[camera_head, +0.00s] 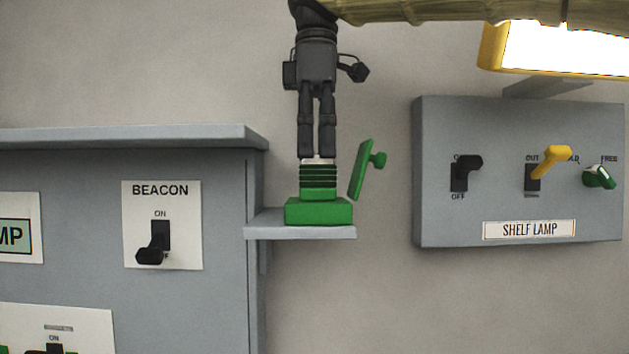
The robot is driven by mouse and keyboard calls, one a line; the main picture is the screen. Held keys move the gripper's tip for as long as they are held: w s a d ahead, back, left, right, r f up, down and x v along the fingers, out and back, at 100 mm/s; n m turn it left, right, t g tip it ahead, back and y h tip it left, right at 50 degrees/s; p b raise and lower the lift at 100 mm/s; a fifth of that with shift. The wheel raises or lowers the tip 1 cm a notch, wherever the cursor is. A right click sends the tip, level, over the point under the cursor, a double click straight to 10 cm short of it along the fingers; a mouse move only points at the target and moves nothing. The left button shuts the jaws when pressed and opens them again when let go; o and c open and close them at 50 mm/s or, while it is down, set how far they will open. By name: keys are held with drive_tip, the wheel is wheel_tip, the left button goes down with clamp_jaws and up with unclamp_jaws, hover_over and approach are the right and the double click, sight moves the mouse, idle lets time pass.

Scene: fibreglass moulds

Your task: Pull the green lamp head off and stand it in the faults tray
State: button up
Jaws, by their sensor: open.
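A green fixture (318,211) stands upright on a small grey shelf (300,232). It has a wide block base, a ribbed neck and a pale ring at its top. A tilted green plate with a knob (361,170) is just right of the neck; I cannot tell how it is attached. Which part is the lamp head is not clear. My gripper (318,156) points straight down above the fixture. Its open fingers end at the pale ring; I cannot tell whether they touch it. No faults tray is in view.
A grey cabinet (220,225) at left carries a BEACON switch (155,243), lever down. At right, the SHELF LAMP box (435,205) has a black switch (465,172), a yellow lever (548,161) and a green knob (600,177). A lit yellow-framed lamp (560,48) is above it.

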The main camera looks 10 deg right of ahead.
sight(321, 160)
drive_tip(key=shift+s+f+b, duration=0.4)
drive_tip(key=shift+s+f, duration=0.75)
drive_tip(key=shift+f, duration=0.05)
drive_tip(key=shift+w+a+f, duration=0.1)
drive_tip(key=shift+w+f, duration=0.8)
drive_tip(key=shift+f, duration=0.25)
drive_tip(key=shift+s+b, duration=0.3)
drive_tip(key=shift+s, duration=0.35)
drive_tip(key=shift+w+f, duration=0.15)
drive_tip(key=shift+w, duration=0.3)
drive_tip(key=shift+s, duration=0.3)
drive_tip(key=shift+w+p, duration=0.15)
drive_tip(key=shift+p, duration=0.2)
